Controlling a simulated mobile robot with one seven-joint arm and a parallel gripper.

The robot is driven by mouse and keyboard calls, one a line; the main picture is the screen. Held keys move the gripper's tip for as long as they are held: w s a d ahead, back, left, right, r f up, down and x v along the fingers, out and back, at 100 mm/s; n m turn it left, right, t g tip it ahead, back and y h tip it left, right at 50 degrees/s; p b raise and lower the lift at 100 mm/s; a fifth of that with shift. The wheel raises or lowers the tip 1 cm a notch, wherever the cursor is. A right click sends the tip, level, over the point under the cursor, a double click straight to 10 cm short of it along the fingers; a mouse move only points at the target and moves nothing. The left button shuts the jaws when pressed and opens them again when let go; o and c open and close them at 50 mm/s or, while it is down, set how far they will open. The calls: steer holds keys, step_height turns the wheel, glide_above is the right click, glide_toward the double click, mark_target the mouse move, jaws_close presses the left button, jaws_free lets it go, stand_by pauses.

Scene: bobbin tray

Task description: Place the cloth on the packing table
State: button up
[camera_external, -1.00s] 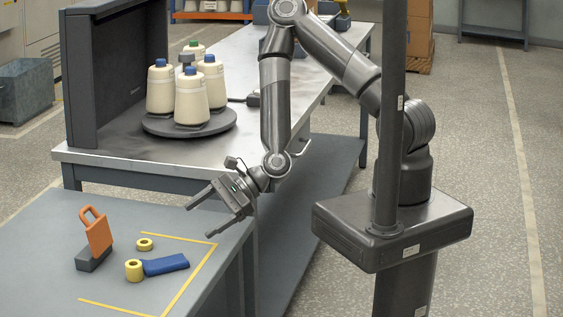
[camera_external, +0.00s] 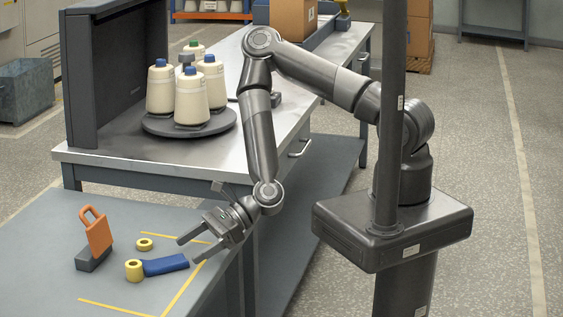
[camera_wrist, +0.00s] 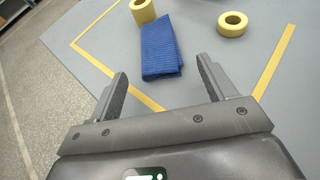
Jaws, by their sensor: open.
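A folded blue cloth (camera_external: 166,264) lies on the grey packing table (camera_external: 50,235), inside a yellow tape outline. In the wrist view the cloth (camera_wrist: 161,50) lies ahead of and between my fingers, textured and flat. My gripper (camera_external: 186,252) is open and empty, its fingertips close to the cloth's right end in the external view. In the wrist view my gripper (camera_wrist: 162,72) shows both fingers spread, apart from the cloth. Whether the fingertips are above the cloth's height or level with it is hard to tell.
A yellow tape roll (camera_external: 134,271) stands at the cloth's left end, and another (camera_external: 145,244) lies just behind. Behind, bobbins (camera_external: 189,88) stand on a round tray (camera_external: 160,126) on a metal bench (camera_external: 110,160).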

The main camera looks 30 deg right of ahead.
mark_target(172, 261)
steer(key=shift+x, duration=2.4)
steer(key=shift+r, duration=0.1)
steer(key=c, duration=1.1)
steer(key=shift+r, duration=0.1)
steer(key=shift+r, duration=0.4)
steer(key=r, duration=0.3)
steer(key=shift+w+d+r, duration=0.25)
steer(key=w+d+r, duration=0.4)
steer(key=w+d, duration=0.1)
steer(key=w+d+r, duration=0.2)
steer(key=w, duration=0.1)
steer(key=shift+d+r, duration=0.3)
steer(key=shift+d, duration=0.1)
